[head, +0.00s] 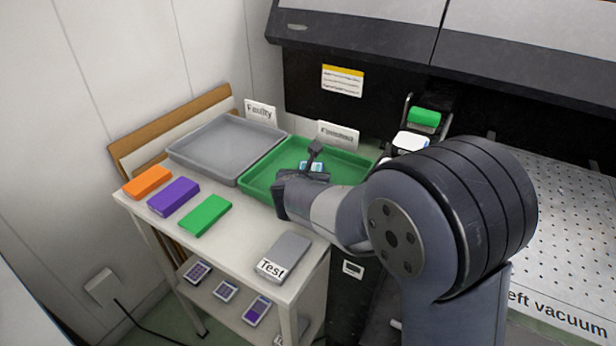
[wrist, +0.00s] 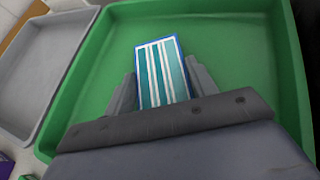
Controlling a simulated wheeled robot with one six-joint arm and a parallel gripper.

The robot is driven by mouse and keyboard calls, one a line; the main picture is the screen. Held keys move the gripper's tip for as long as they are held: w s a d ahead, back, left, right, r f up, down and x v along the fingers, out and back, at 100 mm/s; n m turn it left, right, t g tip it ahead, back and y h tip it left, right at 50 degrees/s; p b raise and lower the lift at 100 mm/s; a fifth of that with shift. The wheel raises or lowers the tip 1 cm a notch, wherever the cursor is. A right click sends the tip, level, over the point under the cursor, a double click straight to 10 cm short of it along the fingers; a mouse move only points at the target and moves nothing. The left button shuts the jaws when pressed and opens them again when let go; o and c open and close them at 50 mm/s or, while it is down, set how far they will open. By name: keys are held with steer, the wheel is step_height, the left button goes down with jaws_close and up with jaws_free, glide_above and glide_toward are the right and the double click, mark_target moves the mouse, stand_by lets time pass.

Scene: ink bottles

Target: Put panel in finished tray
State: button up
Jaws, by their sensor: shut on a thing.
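The panel (wrist: 162,75) is a small flat piece with teal and white stripes and a blue edge. My gripper (wrist: 162,88) is shut on it, with one finger at each long side. The panel is over the green tray (wrist: 225,35), inside its outline; I cannot tell whether it touches the tray floor. Only a small part of the panel (head: 311,167) shows there, the rest hidden by my gripper.
A grey tray (head: 232,134) marked "Faulty" (head: 260,111) stands left of the green one. Orange (head: 147,181), purple (head: 173,196) and green (head: 206,215) blocks and a grey "Test" block (head: 284,255) lie along the table's front. A black machine stands behind and right.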

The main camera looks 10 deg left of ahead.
steer(key=shift+f, duration=0.25)
steer(key=o, duration=1.1)
steer(key=shift+r, duration=0.1)
steer(key=shift+c, duration=0.2)
steer(key=shift+r, duration=0.15)
steer(key=shift+s+r, duration=0.25)
steer(key=shift+s, duration=0.05)
steer(key=p+v, duration=0.2)
steer(key=v, duration=0.9)
steer(key=shift+s+d, duration=0.1)
steer(key=shift+s, duration=0.1)
steer(key=shift+w, duration=0.1)
